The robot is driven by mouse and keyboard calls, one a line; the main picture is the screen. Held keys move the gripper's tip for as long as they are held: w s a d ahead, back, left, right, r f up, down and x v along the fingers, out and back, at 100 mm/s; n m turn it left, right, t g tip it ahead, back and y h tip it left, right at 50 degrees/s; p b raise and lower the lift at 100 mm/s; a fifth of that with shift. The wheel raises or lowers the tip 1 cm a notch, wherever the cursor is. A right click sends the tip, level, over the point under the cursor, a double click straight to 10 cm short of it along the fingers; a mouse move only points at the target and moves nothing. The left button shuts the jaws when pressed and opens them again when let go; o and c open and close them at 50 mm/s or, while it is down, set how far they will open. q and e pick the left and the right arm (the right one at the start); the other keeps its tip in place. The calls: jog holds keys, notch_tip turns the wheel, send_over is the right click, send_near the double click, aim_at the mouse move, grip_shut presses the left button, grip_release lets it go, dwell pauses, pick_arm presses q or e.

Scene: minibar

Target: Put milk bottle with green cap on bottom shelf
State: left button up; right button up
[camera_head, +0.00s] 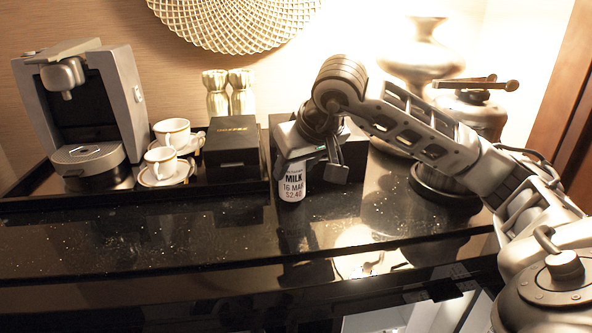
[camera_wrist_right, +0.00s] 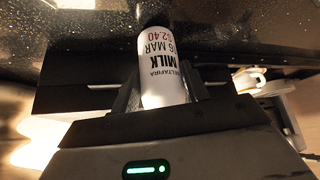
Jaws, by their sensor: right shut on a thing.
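A white milk bottle (camera_head: 292,183) with a printed label stands upright at the black counter, in front of the black boxes. It also shows in the right wrist view (camera_wrist_right: 163,65), between the two fingers. My right gripper (camera_head: 312,168) reaches down over it and is shut on it. The bottle's top and cap are hidden by the gripper, so I cannot see the cap's colour. Whether its base touches the counter is hard to tell. A lit, pale interior (camera_head: 420,315) shows below the counter's front edge; no shelf can be made out there. My left gripper is not in view.
A coffee machine (camera_head: 85,110), white cups (camera_head: 172,133) on saucers and a black box (camera_head: 234,147) stand to the left. Gold shakers (camera_head: 228,92) are behind. A metal canister (camera_head: 470,115) stands right, behind my arm. The counter's front strip (camera_head: 180,240) is clear.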

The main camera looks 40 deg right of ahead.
jog(key=shift+f, duration=0.3)
jog(key=shift+f, duration=0.15)
jog(key=o, duration=1.1)
jog(key=shift+o, duration=0.2)
